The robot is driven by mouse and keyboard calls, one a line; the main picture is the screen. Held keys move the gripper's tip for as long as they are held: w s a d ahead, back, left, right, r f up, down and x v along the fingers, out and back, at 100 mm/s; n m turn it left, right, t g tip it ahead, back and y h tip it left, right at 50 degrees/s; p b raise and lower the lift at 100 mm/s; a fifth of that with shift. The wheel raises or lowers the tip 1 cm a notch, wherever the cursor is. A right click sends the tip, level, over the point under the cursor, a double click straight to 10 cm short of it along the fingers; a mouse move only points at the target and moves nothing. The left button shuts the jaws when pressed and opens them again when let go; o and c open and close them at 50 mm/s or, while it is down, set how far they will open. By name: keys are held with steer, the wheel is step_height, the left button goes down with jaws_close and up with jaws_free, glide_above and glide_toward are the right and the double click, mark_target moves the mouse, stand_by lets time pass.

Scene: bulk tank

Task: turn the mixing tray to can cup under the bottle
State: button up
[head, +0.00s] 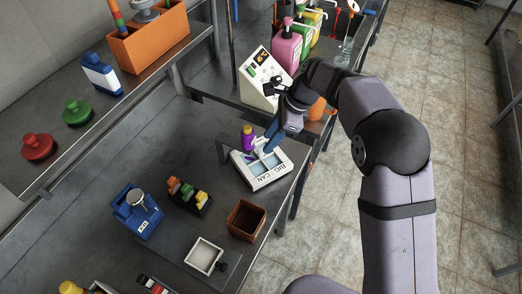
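The white mixing tray (272,181) lies on the dark metal bench in the middle of the head view, with pale blue wells and the words BIG and CAN along its near edge. A purple bottle with a yellow top (247,141) stands at the tray's far left side; its lower end is partly hidden. My gripper (268,146), with blue fingers, reaches down from the upper right to the tray's far side, close to the bottle. Its fingers overlap the tray in the picture. I cannot tell whether they touch it or are open or shut.
A sloped white panel (256,73) and pink (286,48) and green bottles stand behind. Nearer are a blue device (137,212), a black rack of small blocks (187,198), a brown box (245,220) and a white square dish (203,256). The bench's right edge is close to the tray.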

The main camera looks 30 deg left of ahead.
mark_target(261, 151)
steer(key=shift+p+x, duration=1.25)
steer(key=shift+x, duration=2.4)
jaws_close()
